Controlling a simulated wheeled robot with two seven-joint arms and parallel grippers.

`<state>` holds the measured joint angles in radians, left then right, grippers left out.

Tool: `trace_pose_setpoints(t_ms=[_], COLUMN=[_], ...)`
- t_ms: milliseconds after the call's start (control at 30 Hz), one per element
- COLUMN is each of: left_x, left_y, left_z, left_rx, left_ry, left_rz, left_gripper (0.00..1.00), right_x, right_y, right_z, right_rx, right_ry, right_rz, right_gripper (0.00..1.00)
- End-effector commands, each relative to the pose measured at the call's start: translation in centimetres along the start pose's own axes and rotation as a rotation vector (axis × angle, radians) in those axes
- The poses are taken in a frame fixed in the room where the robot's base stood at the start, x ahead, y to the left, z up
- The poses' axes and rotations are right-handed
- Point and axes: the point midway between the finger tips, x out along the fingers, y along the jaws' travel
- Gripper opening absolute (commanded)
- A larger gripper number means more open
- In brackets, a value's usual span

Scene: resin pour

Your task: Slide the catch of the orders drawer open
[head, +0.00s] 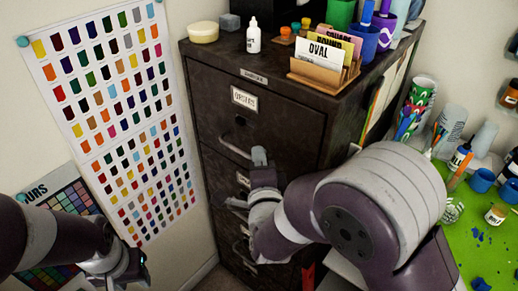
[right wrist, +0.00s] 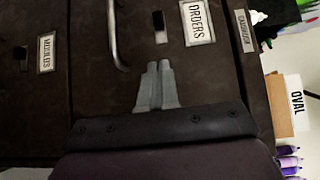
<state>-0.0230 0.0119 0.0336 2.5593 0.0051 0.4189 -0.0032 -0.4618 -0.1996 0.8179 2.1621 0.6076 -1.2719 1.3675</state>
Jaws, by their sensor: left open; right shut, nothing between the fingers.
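The orders drawer (head: 275,120) is the top drawer of a dark brown cabinet, and its front looks closed. Its label (right wrist: 198,22) and a small catch plate (right wrist: 159,27), part dark and part pale, show in the right wrist view. My right gripper (head: 259,157) is shut and empty in front of the drawer. In the right wrist view its fingertips (right wrist: 159,68) point at the catch, with a small gap in the picture; I cannot tell the depth. My left gripper (head: 143,264) is open at the lower left, away from the cabinet.
The drawer's bar handle (head: 234,146) is left of my right gripper. A lower drawer has its own label (right wrist: 47,52). A card holder (head: 325,75), a white bottle (head: 253,36) and cups stand on the cabinet. A green mat (head: 480,245) with jars lies at right.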

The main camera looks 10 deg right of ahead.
Motion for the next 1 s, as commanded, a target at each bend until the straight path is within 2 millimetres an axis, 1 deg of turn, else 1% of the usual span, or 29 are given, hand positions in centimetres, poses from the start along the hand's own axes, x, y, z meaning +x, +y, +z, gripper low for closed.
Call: trace_pose_setpoints(t_ms=[33,100,233,367,733,800,833,867,933,967,1000], left_x=[0.4,0.5,0.6,0.6,0.6,0.6,0.6,0.6,0.6,0.6,0.6], left_y=[0.0,0.0,0.0,0.0,0.0,0.0,0.0,0.0,0.0,0.0,0.0], left_z=[0.1,0.1,0.1,0.1,0.1,0.1,0.1,0.1,0.1,0.1,0.1], left_rx=[0.0,0.0,0.0,0.0,0.0,0.0,0.0,0.0,0.0,0.0,0.0], left_ry=[0.0,0.0,0.0,0.0,0.0,0.0,0.0,0.0,0.0,0.0,0.0], left_rz=[0.0,0.0,0.0,0.0,0.0,0.0,0.0,0.0,0.0,0.0,0.0], left_gripper=[0.43,0.43,0.43,0.43,0.43,0.43,0.43,0.43,0.43,0.43,0.43], right_x=[-0.8,-1.8,-2.9,-3.2,-3.1,-3.1,-3.1,-3.2,-4.0,-4.8,-6.0], right_y=[0.2,0.1,0.0,0.0,0.0,0.0,0.4,1.3,4.8,6.4,8.4], right_z=[0.0,0.1,0.0,-0.1,-0.1,-0.1,0.0,0.4,2.1,3.1,4.2], right_rx=[0.001,0.002,0.0,0.0,0.0,-0.022,-0.057,-0.113,-0.319,-0.429,-0.591], right_ry=[-0.002,-0.002,0.0,0.001,0.001,0.001,-0.004,-0.024,-0.148,-0.234,-0.369], right_rz=[-0.001,-0.001,-0.001,-0.001,0.0,0.002,0.02,0.063,0.224,0.299,0.399], right_gripper=[0.0,0.0,0.0,0.0,0.0,0.0,0.0,0.0,0.0,0.0,0.0])
